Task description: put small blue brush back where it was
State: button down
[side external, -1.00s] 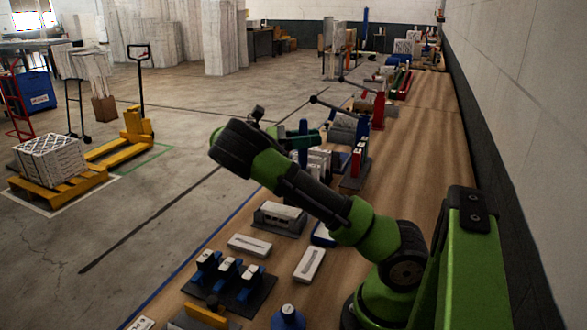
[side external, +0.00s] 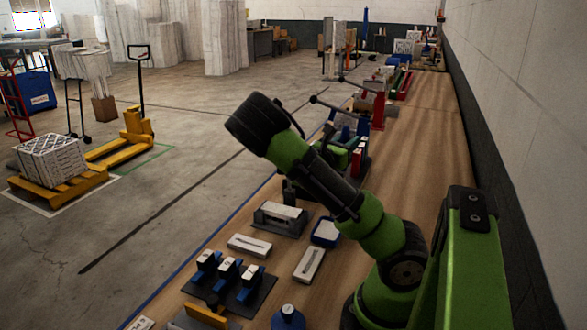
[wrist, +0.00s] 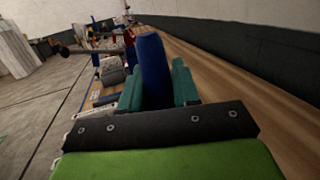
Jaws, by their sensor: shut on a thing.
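In the wrist view my gripper (wrist: 156,88) has its two teal fingers shut on a blue, upright, block-like thing (wrist: 153,65), which I take to be the small blue brush. Its lower part is hidden behind the dark gripper body, and no bristles show. In the side view my forearm covers most of the gripper, so how high the brush is held cannot be told there.
On the long wooden bench (side external: 425,150), a dark holder with several blue-and-white upright pieces (side external: 228,268) stands in front. A grey block unit (side external: 280,218) and white boxes (side external: 309,264) lie near my arm. A red-based tool (side external: 378,115) stands farther back. The right bench strip is clear.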

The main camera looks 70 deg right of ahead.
notch_tip(320, 180, down, 9)
jog(key=shift+r, duration=0.15)
dwell(0.4)
jog(key=c, duration=0.8)
grip_release()
jog(key=shift+f, duration=0.2)
